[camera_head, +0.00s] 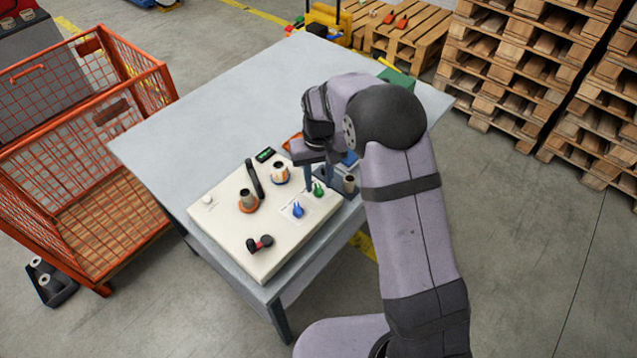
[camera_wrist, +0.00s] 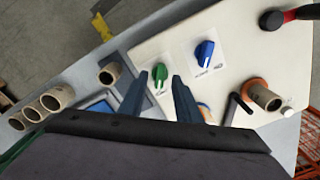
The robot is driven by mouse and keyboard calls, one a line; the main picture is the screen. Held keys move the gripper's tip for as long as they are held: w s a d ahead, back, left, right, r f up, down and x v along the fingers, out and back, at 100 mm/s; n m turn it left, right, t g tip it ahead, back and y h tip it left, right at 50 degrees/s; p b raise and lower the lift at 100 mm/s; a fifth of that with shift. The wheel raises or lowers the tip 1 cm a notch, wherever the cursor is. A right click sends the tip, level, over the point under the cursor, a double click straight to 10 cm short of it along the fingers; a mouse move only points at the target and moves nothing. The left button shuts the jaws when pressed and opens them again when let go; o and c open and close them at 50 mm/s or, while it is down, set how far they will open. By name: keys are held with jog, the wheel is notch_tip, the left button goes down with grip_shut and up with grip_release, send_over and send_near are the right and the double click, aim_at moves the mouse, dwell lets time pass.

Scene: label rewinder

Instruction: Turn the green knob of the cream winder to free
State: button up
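The cream winder (camera_head: 225,225) lies flat on the grey table, and its pale top also shows in the wrist view (camera_wrist: 235,35). Its green knob (camera_head: 318,190) is near the right edge, beside a blue knob (camera_head: 298,209). In the wrist view the green knob (camera_wrist: 160,77) sits on a white label, with the blue knob (camera_wrist: 205,54) to its upper right. Contact cannot be told. In the head view my gripper (camera_head: 318,178) is over the knob.
A cardboard core (camera_wrist: 265,97) stands in an orange ring beside a black lever (camera_wrist: 240,108). A red-and-black crank (camera_head: 260,243) is at the winder's front. Several cores stand left in the wrist view (camera_wrist: 57,97). An orange wire cage (camera_head: 85,170) stands left of the table.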

aim_at(321, 190)
jog(key=shift+r+b, duration=0.8)
jog(key=shift+r, duration=2.3)
jog(key=shift+d, duration=0.1)
jog(key=shift+s+d+r, duration=0.1)
jog(key=shift+s+d, duration=0.1)
jog(key=shift+s, duration=0.15)
jog(key=s+d+f+m, duration=0.1)
jog(key=s+d, duration=0.4)
jog(key=s, duration=0.7)
jog(key=s+d+f, duration=0.1)
jog(key=s+d, duration=0.3)
jog(key=s, duration=0.8)
jog(key=shift+d+m, duration=0.4)
